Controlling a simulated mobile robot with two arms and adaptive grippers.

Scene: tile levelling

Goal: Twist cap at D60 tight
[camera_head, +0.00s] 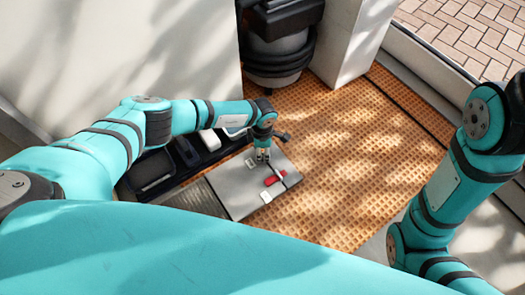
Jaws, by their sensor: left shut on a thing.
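My left gripper (262,157) reaches down over the far part of a grey tile (237,194). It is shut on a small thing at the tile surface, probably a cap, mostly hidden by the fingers. A red piece (272,181) lies on the tile nearer to me, beside a dark line running across it. A small pale piece (266,196) sits near the tile's front edge. No D60 label is readable. My right arm shows at the right, but its gripper is out of view.
Dark trays (152,170) and a white item (210,139) lie left of the tile. Orange textured flooring (340,185) is clear to the right. A dark bucket-like machine (280,50) stands at the back beside a white wall block (340,40).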

